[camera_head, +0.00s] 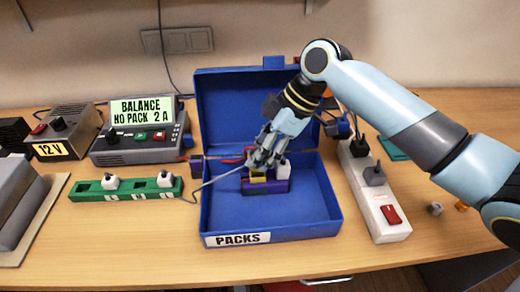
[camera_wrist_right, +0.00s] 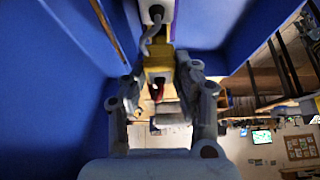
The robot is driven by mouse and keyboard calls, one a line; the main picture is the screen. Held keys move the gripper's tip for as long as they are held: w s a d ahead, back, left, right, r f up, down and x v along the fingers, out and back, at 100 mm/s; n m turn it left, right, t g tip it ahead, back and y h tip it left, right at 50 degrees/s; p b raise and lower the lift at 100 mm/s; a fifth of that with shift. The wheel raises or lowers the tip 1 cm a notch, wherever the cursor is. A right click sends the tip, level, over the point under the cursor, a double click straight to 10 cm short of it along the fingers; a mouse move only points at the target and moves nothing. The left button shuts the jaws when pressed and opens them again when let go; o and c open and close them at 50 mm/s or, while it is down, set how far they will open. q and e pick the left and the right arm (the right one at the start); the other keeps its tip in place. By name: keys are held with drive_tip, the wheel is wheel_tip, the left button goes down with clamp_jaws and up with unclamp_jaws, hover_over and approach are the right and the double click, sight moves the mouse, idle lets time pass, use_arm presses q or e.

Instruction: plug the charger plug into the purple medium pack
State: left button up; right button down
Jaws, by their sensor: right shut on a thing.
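The purple medium pack (camera_head: 265,187) lies in the blue box, towards its back wall. My right gripper (camera_head: 262,160) reaches down to it from above and is shut on a yellow plug (camera_head: 257,177), which I take for the charger plug. In the right wrist view the yellow plug (camera_wrist_right: 158,66) sits between the fingertips (camera_wrist_right: 160,78). A grey cable runs from the left towards the gripper. A white connector (camera_head: 284,171) stands at the pack's right end. The plug is at the pack's top, but I cannot tell whether it is seated. My left gripper is not in view.
The open blue box (camera_head: 325,195) labelled PACKS has walls around the pack. A green strip (camera_head: 125,190) and the balance charger (camera_head: 140,145) stand to the left. A white power strip (camera_head: 372,205) stands close on the right. The box's front floor is clear.

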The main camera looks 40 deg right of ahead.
drive_tip(key=shift+p, duration=0.75)
idle(1.2)
drive_tip(key=shift+f+b, duration=0.95)
drive_tip(key=shift+f, duration=0.4)
drive_tip(key=c, duration=0.9)
unclamp_jaws()
drive_tip(key=shift+d+r, duration=0.15)
drive_tip(key=shift+r, duration=0.1)
drive_tip(key=v, duration=1.1)
drive_tip(key=shift+s+r, duration=0.15)
drive_tip(key=shift+r, duration=0.1)
drive_tip(key=shift+f, duration=0.1)
